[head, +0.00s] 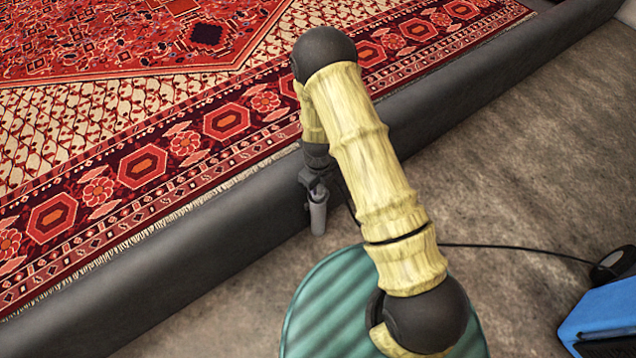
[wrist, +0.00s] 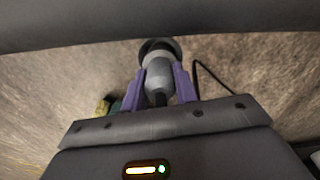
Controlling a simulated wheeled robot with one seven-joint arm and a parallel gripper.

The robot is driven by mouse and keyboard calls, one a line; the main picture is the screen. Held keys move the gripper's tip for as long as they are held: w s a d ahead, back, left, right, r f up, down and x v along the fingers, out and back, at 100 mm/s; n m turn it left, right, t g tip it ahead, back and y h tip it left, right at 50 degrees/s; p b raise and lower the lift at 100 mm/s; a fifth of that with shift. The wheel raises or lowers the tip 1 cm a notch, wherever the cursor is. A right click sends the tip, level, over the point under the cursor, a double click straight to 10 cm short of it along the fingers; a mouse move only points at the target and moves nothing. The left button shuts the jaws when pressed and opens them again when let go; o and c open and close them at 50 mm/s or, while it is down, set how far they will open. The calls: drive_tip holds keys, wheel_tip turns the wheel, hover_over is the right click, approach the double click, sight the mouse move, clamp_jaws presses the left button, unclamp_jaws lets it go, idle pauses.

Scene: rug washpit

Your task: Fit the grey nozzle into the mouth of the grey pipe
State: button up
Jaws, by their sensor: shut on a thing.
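My gripper (head: 316,188) hangs beside the dark raised edge, low over the brown floor. In the wrist view its two purple fingers (wrist: 160,72) are shut on the grey nozzle (wrist: 158,78), one on each side. A dark round rim (wrist: 160,45) shows at the far end of the nozzle. I cannot tell whether it is the pipe's mouth or part of the nozzle. In the head view a light grey cylinder (head: 318,216) shows upright just below my gripper. The grey pipe cannot be made out for certain, and any join is hidden.
A long dark padded kerb (head: 215,245) runs diagonally just behind my gripper, with a red patterned rug (head: 140,165) beyond it. A blue box (head: 605,315) stands at the right edge. A thin black cable (head: 520,247) crosses the brown floor (head: 530,180), which is otherwise mostly clear at the right.

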drive_tip(key=shift+f, duration=0.4)
drive_tip(key=o, duration=1.1)
drive_tip(key=shift+c, duration=0.2)
drive_tip(key=shift+r, duration=0.2)
wheel_tip(320, 180, up, 17)
drive_tip(key=p, duration=0.6)
drive_tip(key=shift+r, duration=0.1)
